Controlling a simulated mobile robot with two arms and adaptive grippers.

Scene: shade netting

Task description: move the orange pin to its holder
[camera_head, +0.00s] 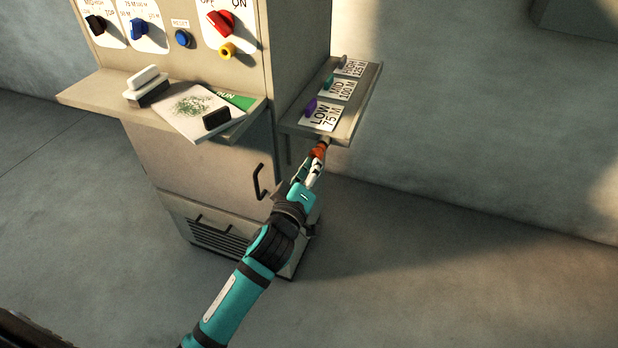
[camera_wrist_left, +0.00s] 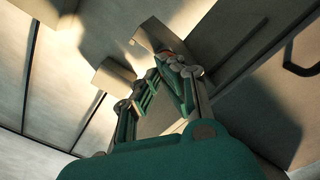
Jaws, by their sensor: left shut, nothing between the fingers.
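My left gripper (camera_head: 314,166) reaches in from below and is shut, just under the front edge of the side shelf (camera_head: 345,133). An orange-red piece (camera_head: 320,150) shows at its fingertips, partly hidden by the fingers. I cannot tell whether this is the orange pin or whether the gripper touches it. In the left wrist view the fingers (camera_wrist_left: 164,78) point toward pale panel surfaces, with a small orange-red patch near the tips. On the shelf, purple, green and grey pieces stand by the LOW, MID and HIGH labels. No holder is clearly recognisable. My right gripper is out of view.
The control cabinet (camera_head: 205,165) has knobs, a blue reset button (camera_head: 183,38) and a yellow ring (camera_head: 227,50). Its front ledge (camera_head: 85,92) bears an eraser-like block (camera_head: 146,86), papers (camera_head: 185,110) and a small black block (camera_head: 216,119). The floor at right is clear.

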